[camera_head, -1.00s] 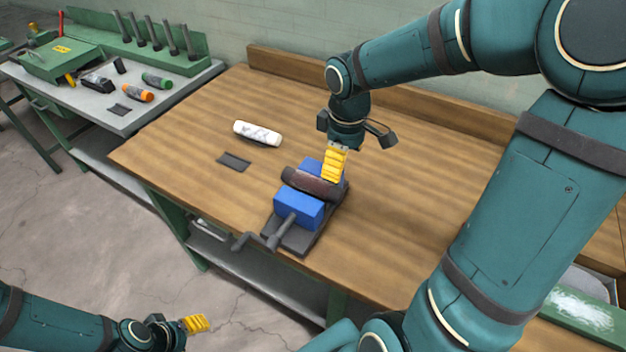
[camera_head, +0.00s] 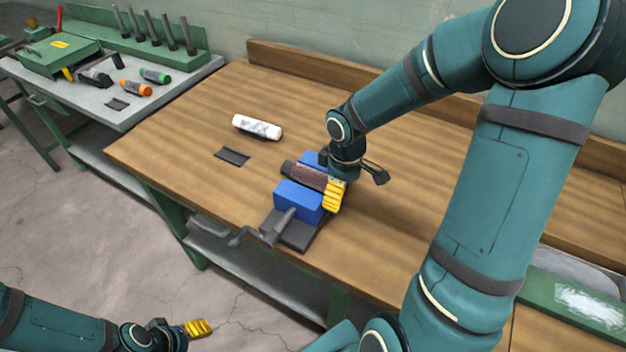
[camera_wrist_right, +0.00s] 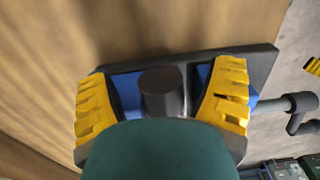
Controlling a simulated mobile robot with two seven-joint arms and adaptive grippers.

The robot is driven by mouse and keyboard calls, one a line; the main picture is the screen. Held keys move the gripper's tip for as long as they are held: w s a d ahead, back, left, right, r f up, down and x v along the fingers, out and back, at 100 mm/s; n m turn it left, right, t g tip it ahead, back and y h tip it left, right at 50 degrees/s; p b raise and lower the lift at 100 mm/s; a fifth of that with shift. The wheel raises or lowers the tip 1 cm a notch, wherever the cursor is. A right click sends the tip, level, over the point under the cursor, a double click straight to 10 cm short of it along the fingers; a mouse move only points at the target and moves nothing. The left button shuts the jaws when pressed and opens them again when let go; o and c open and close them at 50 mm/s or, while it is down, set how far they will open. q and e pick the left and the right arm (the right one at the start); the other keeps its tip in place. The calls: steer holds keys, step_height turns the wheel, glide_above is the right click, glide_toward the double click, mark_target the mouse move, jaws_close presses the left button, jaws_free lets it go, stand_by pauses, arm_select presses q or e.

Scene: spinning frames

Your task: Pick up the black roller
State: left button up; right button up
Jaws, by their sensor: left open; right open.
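A dark roller (camera_head: 306,176) with a brownish middle and black ends lies across the blue-jawed vise (camera_head: 298,196) on the wooden bench. My right gripper (camera_head: 335,194) is at the roller's right end. In the right wrist view, my right gripper's yellow fingers are spread, one on each side of the roller's dark end (camera_wrist_right: 162,92). Gaps show between the fingers and the roller. My left gripper (camera_head: 198,328) is low at the left, away from the bench, open and empty.
A white roller (camera_head: 257,127) and a small dark plate (camera_head: 231,157) lie on the wooden bench (camera_head: 190,130). The vise handle (camera_head: 250,236) sticks out at the front. A grey side table (camera_head: 140,110) holds orange, green and black rollers. The bench's left part is mostly clear.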

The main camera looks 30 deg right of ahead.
steer(key=c, duration=1.4)
